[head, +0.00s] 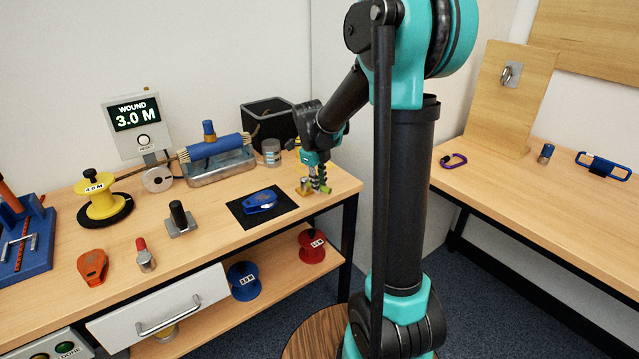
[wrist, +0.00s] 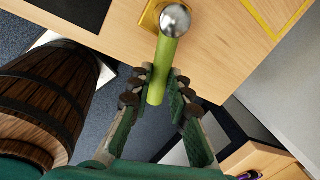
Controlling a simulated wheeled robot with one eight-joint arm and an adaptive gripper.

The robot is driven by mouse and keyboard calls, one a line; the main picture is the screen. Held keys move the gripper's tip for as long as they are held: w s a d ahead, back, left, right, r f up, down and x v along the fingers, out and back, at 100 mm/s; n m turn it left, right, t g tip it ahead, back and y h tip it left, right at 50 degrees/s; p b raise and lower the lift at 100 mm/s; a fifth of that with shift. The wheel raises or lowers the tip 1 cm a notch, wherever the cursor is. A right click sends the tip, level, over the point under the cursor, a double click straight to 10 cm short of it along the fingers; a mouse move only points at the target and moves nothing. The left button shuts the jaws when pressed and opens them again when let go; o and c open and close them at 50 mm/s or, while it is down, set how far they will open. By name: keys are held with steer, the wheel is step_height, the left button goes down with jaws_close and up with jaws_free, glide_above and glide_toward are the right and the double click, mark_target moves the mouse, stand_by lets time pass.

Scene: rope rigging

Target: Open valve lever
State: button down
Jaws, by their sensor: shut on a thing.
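The valve has a brass-yellow base (wrist: 150,14) with a silver ball end (wrist: 174,20) and a green lever (wrist: 164,62). In the head view the valve's brass part (head: 305,186) stands at the right end of the left workbench, with the green lever (head: 325,190) beside it. My gripper (wrist: 161,76) is shut on the green lever, with one dark ribbed finger on each side of it. In the head view my gripper (head: 317,183) is over the bench end and hides part of the valve.
A black mat (head: 243,219) with a blue device (head: 261,202) lies left of the valve. A grey jar (head: 271,152) and black bin (head: 268,121) stand behind. The bench's right edge is close to the valve. A second bench (head: 560,215) is at right.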

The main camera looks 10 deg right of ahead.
stand_by(0.3)
steer(key=c, duration=1.4)
jaws_free()
steer(key=shift+r, duration=0.1)
steer(key=r, duration=0.4)
steer(key=s+a+r, duration=0.1)
steer(key=r, duration=0.6)
steer(key=shift+s+a+r, duration=0.3)
steer(key=shift+s+a, duration=0.05)
steer(key=shift+s+d+f+n+t+y, duration=0.35)
steer(key=shift+s+d+f+n, duration=0.55)
steer(key=shift+s+f+n, duration=2.6)
steer(key=shift+s+d+f+n+t+y, duration=0.2)
steer(key=shift+s+d+f+n+t, duration=0.55)
steer(key=shift+s+f+n, duration=2.8)
steer(key=shift+s+d+f+n+t+y, duration=0.25)
steer(key=shift+s+d+f+n, duration=1.15)
steer(key=shift+s+n, duration=3.9)
steer(key=shift+w+a+f+n, duration=0.1)
steer(key=shift+w+a+n, duration=0.05)
steer(key=shift+w+n, duration=0.45)
steer(key=shift+w+a+f+n, duration=0.1)
steer(key=shift+w+a+n, duration=0.05)
steer(key=shift+w+n, duration=0.45)
